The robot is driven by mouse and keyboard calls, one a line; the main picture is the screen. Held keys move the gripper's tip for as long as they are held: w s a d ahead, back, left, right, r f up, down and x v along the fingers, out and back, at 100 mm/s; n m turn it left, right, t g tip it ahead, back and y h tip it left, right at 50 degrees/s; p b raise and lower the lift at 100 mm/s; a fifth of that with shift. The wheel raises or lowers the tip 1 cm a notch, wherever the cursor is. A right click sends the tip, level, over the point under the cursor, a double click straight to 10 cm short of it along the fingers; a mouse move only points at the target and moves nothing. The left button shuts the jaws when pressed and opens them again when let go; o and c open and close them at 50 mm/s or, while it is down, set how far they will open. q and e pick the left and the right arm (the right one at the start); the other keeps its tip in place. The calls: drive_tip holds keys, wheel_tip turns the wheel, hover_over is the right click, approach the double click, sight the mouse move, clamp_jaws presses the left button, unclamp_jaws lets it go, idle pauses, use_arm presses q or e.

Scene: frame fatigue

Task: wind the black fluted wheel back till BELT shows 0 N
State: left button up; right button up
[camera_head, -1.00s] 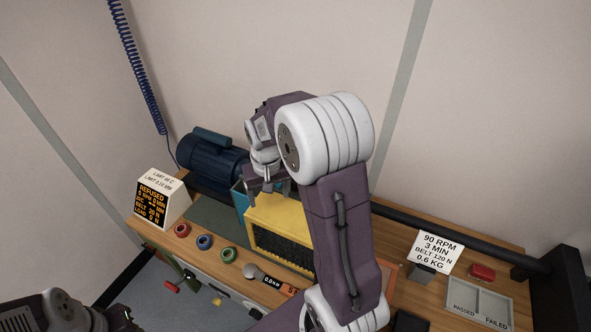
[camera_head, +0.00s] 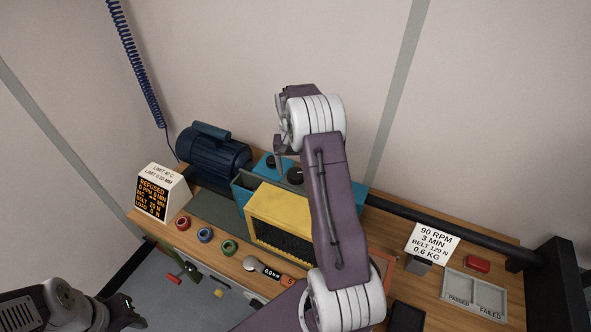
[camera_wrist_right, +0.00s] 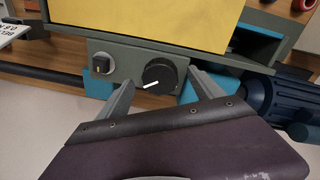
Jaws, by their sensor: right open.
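The display box (camera_head: 163,193) at the left reads REFUSED, 0 RPM, with a BELT line that looks like 20 N. A round black wheel (camera_head: 295,176) sits on top of the teal housing behind the yellow block. In the right wrist view a black knob (camera_wrist_right: 159,75) with a white mark is on a grey panel; its fluting is too small to make out. My right gripper (camera_head: 279,160) is open and empty above the housing; in the wrist view its fingers (camera_wrist_right: 163,80) stand either side of the knob. My left gripper (camera_head: 128,313) is at the lower left, its jaws unclear.
A yellow block (camera_head: 270,212) fronts the housing and a blue motor (camera_head: 212,155) stands left of it. Red, blue and green rings (camera_head: 204,235) lie along the front. A PASSED/FAILED tray (camera_head: 474,293) and a sign (camera_head: 434,243) are at right.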

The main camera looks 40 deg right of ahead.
wheel_tip(320, 180, down, 2)
drive_tip(key=shift+d+f, duration=0.1)
drive_tip(key=shift+s, duration=0.1)
drive_tip(key=c, duration=1.4)
drive_tip(key=n, duration=0.4)
drive_tip(key=o, duration=1.4)
